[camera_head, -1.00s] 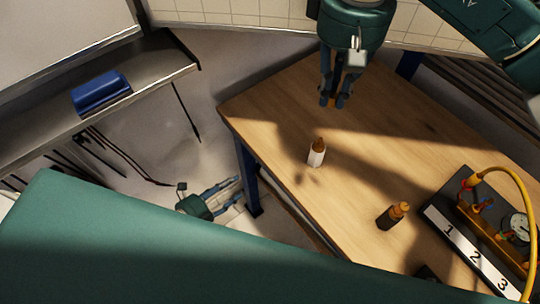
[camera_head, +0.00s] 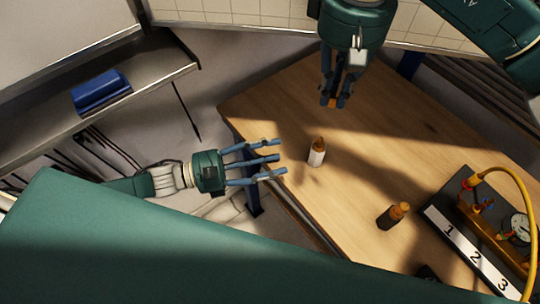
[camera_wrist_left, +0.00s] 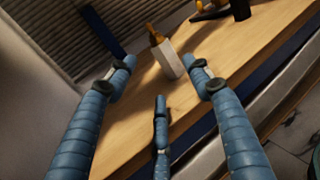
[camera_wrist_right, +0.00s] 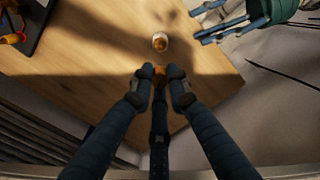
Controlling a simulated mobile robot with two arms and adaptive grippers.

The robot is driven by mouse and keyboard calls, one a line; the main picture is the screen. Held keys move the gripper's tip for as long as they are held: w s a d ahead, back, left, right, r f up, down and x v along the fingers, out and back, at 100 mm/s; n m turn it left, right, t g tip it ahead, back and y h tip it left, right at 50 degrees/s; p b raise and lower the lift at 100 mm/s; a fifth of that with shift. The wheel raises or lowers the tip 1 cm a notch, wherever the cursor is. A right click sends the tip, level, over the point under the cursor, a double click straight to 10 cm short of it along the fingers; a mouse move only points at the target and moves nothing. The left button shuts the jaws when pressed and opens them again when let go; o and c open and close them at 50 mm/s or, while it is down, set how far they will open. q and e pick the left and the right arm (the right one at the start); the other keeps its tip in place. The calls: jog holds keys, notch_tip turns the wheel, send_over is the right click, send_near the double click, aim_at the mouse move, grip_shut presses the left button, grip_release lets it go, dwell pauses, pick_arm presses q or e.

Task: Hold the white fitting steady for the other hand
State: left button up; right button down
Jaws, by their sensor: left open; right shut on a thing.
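The white fitting (camera_head: 316,158) with an orange-brown tip stands upright on the wooden table (camera_head: 300,105). It also shows in the left wrist view (camera_wrist_left: 169,64) and the right wrist view (camera_wrist_right: 160,46). My left gripper (camera_head: 279,157) is open and empty at the table's left edge, its fingers pointing right at the fitting, apart from it. In the left wrist view the fitting shows past its spread fingers (camera_wrist_left: 162,75). My right gripper (camera_head: 337,101), above the table behind the fitting, is shut on a small orange piece (camera_wrist_right: 160,69), mostly hidden by the fingers.
The rig (camera_head: 462,252) has numbered places, a yellow hose and a dial. A shelf at left carries a blue object (camera_head: 101,91). Bare table lies around the white fitting.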

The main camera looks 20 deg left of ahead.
aim_at(316, 148)
pick_arm(q)
jog(key=x, duration=1.1)
jog(key=shift+w+d, duration=0.2)
jog(key=shift+d, duration=0.15)
jog(key=c, duration=1.2)
jog(key=shift+c, duration=0.2)
jog(key=o, duration=1.5)
jog(key=v, duration=1.2)
